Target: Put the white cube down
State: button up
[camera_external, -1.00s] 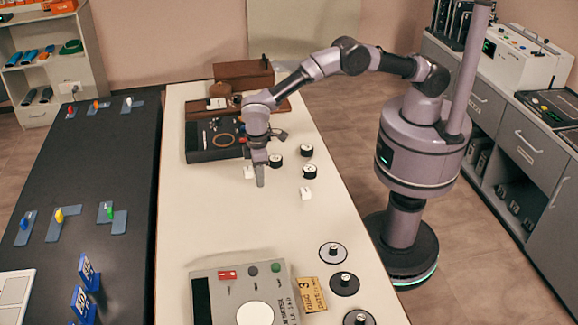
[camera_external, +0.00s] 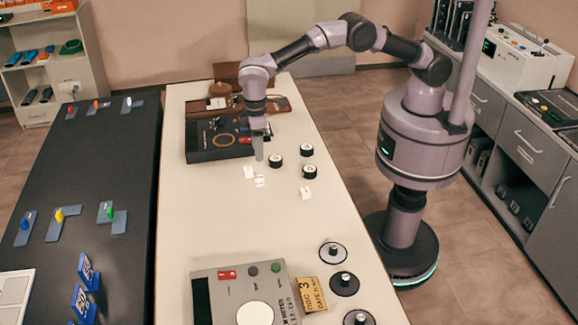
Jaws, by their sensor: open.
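A small white cube (camera_external: 260,181) rests on the cream table top (camera_external: 215,220). A second white cube (camera_external: 249,172) stands close beside it, up and to the left; I cannot tell whether they touch. A third white cube (camera_external: 305,193) lies apart to the right. My gripper (camera_external: 259,158) points down above and just behind the first two cubes in the picture. It is open and holds nothing that I can see.
Several black cylinders with white tops (camera_external: 276,161) stand right of my gripper. A black device (camera_external: 205,145) is behind it to the left. A grey panel with a white disc (camera_external: 203,272) sits at the table's front. The table between is clear.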

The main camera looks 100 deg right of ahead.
jog(key=s+d+r+m+t+y, duration=0.1)
jog(key=s+d+r, duration=0.1)
jog(key=s+r, duration=0.6)
jog(key=s+d+r+m+t, duration=0.15)
jog(key=s+r, duration=0.35)
jog(key=r, duration=0.7)
jog(key=s+d+r+t, duration=0.1)
jog(key=s, duration=0.8)
jog(key=s+d+r+m+t, duration=0.1)
jog(key=s+d+r, duration=0.1)
jog(key=s, duration=0.8)
jog(key=shift+s+d+r+y, duration=0.2)
jog(key=shift+r+y, duration=0.1)
jog(key=shift+y, duration=0.1)
jog(key=shift+m+t, duration=0.45)
jog(key=shift+t, duration=0.2)
jog(key=s+f, duration=0.1)
jog(key=s, duration=0.1)
jog(key=s+f, duration=0.1)
jog(key=s, duration=0.1)
jog(key=s+f, duration=0.1)
jog(key=s, duration=0.1)
jog(key=shift+d+f, duration=0.1)
jog(key=shift+c, duration=0.7)
